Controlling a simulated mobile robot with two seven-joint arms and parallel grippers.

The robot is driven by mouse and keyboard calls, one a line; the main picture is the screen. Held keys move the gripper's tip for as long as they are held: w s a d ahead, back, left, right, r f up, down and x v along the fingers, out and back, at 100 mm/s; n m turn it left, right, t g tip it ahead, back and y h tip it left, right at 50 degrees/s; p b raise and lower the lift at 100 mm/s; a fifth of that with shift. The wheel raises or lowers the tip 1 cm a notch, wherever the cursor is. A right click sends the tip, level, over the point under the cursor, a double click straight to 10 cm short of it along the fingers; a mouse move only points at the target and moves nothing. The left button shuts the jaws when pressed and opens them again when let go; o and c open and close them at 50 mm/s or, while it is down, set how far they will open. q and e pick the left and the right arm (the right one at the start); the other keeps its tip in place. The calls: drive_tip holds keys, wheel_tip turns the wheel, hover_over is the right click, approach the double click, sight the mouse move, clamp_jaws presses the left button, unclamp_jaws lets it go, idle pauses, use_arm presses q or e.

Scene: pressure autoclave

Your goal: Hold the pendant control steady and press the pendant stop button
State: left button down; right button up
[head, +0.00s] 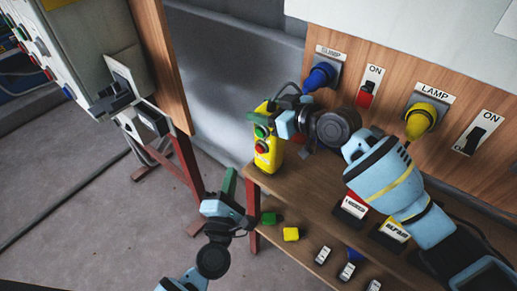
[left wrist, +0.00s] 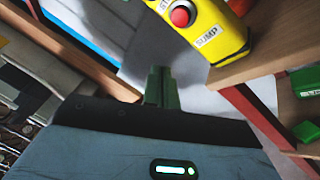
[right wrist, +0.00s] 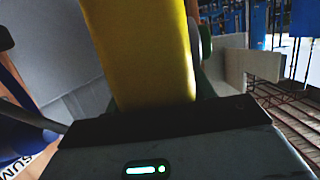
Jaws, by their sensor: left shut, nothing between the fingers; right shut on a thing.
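The yellow pendant control (head: 267,158) hangs upright at the shelf's left end, with a green button (head: 261,132) above a red stop button (head: 261,147). My right gripper (head: 265,119) is shut on its upper part; the yellow body (right wrist: 140,50) fills the middle of the right wrist view. My left gripper (head: 229,182) is shut and empty, below and left of the pendant, apart from it. In the left wrist view, its green fingertips (left wrist: 162,85) are below the red stop button (left wrist: 181,15) and the pendant's SUMP label (left wrist: 208,36).
A blue plug (head: 320,76) and a yellow plug (head: 420,121) sit in the wooden panel beside switches. The wooden shelf (head: 316,190) lies right of my left gripper, with green and yellow blocks below. A grey cabinet (head: 85,45) stands at left; open floor lies between.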

sight(260, 149)
use_arm(q)
drive_tip(key=shift+s+a+r+n+t+y, duration=0.15)
drive_tip(key=shift+s+r+n+y, duration=0.2)
drive_tip(key=shift+s+n+y, duration=0.4)
drive_tip(key=shift+s+d+r+n+t+y, duration=0.1)
drive_tip(key=shift+s+r+n+y, duration=0.3)
drive_tip(key=shift+n+y, duration=0.4)
drive_tip(key=shift+s+a+r+n+t+y, duration=0.15)
drive_tip(key=shift+s+r+n+y, duration=0.1)
drive_tip(key=shift+s+n+y, duration=0.55)
drive_tip(key=shift+w+d+m, duration=0.1)
drive_tip(key=shift+w+m, duration=0.15)
drive_tip(key=shift+m, duration=0.1)
drive_tip(key=w+d, duration=0.5)
drive_tip(key=w, duration=0.2)
drive_tip(key=shift+w+d, duration=0.1)
idle(0.4)
drive_tip(key=shift+w+d, duration=0.15)
drive_tip(key=shift+w, duration=0.1)
drive_tip(key=shift+w+d, duration=0.3)
drive_tip(key=shift+w, duration=0.1)
idle(1.1)
drive_tip(key=shift+s+a, duration=0.5)
drive_tip(key=shift+s, duration=0.25)
drive_tip(key=shift+s, duration=0.1)
